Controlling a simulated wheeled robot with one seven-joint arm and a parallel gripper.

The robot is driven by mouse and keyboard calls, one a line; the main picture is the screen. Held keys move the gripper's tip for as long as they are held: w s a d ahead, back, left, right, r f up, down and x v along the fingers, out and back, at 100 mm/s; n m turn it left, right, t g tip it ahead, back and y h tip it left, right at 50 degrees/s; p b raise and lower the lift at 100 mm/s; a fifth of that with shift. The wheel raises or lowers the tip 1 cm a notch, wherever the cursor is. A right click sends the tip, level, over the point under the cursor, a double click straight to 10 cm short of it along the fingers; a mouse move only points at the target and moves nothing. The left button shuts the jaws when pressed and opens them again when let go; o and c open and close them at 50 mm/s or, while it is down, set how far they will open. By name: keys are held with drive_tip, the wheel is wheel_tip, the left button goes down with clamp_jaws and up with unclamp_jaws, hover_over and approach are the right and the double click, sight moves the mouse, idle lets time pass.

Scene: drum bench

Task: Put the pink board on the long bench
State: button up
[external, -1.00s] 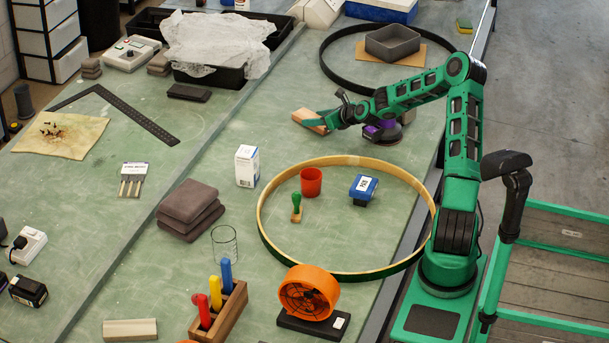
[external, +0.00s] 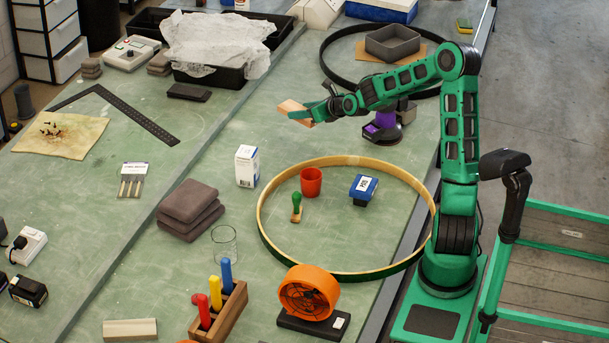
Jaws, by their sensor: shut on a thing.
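My gripper (external: 310,113) is shut on a small flat pinkish-tan board, the pink board (external: 293,106), which it grips at the board's right side. The board is tilted and appears held a little above the green bench top. The long bench (external: 240,125) has a worn green top and runs from the front to the back of the view, with a lengthwise seam left of the middle. The gripper's fingers partly hide the board's right end.
A purple and black sander (external: 382,130) stands under my forearm. A wooden hoop (external: 262,220) lies in front, around a red cup (external: 311,182), a green-handled stamp and a blue stamp. A black hoop (external: 330,73) and grey tray (external: 392,45) lie behind. Bench left of the board is clear.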

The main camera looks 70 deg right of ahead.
drive_tip(key=shift+a+r, duration=0.15)
drive_tip(key=shift+a, duration=0.05)
drive_tip(key=s+d+r+m+g+h, duration=0.1)
drive_tip(key=s+d+r, duration=0.25)
drive_tip(key=s, duration=0.55)
drive_tip(key=s+d+r+m+h, duration=0.1)
drive_tip(key=s+d+r, duration=0.3)
drive_tip(key=s, duration=0.5)
drive_tip(key=s+d+r+m+g+h, duration=0.1)
drive_tip(key=s+d+r+m, duration=0.1)
drive_tip(key=s+d, duration=0.45)
drive_tip(key=w+a+f+n+t+y, duration=0.1)
drive_tip(key=w+a+f+n+y, duration=0.3)
drive_tip(key=a, duration=0.5)
drive_tip(key=w+a+f+n+t+y, duration=0.1)
drive_tip(key=w+a+f+n, duration=0.1)
drive_tip(key=w+a, duration=0.55)
drive_tip(key=w+a+f+n+t+y, duration=0.1)
drive_tip(key=w+a+f+n+y, duration=0.2)
drive_tip(key=a, duration=0.7)
hover_over(325, 153)
drive_tip(key=shift+m, duration=0.3)
wheel_tip(325, 153, down, 7)
drive_tip(key=shift+f, duration=0.1)
drive_tip(key=shift+d+f, duration=0.1)
drive_tip(key=shift+f, duration=1.95)
